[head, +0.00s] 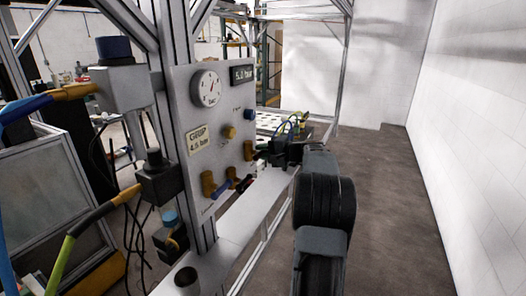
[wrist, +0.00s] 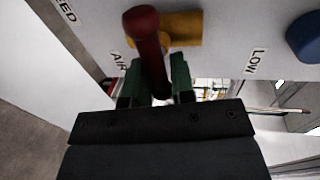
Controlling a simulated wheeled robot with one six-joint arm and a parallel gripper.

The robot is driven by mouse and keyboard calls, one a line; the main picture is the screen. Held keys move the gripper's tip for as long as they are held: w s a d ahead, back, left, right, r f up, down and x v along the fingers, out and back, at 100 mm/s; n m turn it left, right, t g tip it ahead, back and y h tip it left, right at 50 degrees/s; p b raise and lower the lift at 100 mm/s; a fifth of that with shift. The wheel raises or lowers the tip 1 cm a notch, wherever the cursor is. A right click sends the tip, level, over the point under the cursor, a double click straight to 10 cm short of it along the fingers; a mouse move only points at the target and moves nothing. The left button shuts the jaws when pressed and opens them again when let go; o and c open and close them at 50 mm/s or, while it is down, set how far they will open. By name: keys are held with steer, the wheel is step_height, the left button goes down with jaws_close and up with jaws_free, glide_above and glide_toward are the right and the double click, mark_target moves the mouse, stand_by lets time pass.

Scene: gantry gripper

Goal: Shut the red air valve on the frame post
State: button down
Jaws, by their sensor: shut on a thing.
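The red air valve has a red lever (wrist: 147,38) and a yellow body (wrist: 184,28), next to a label reading AIR. In the wrist view my gripper (wrist: 155,82) has its green fingertips on either side of the lever and is shut on it. The lever stands roughly across the yellow body. In the head view my gripper (head: 267,157) is at the right edge of the grey panel, beside a yellow valve body (head: 248,150). The red lever is mostly hidden there by the gripper.
The panel (head: 203,125) on the frame post carries a round gauge (head: 206,88), a display reading 5.0 bar (head: 242,74), a yellow knob (head: 229,131) and a blue-levered valve (head: 221,188). Floor at the right is clear.

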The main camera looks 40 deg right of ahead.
steer(key=c, duration=1.1)
jaws_free()
steer(key=b+v, duration=0.1)
steer(key=v, duration=1.3)
steer(key=shift+w, duration=0.15)
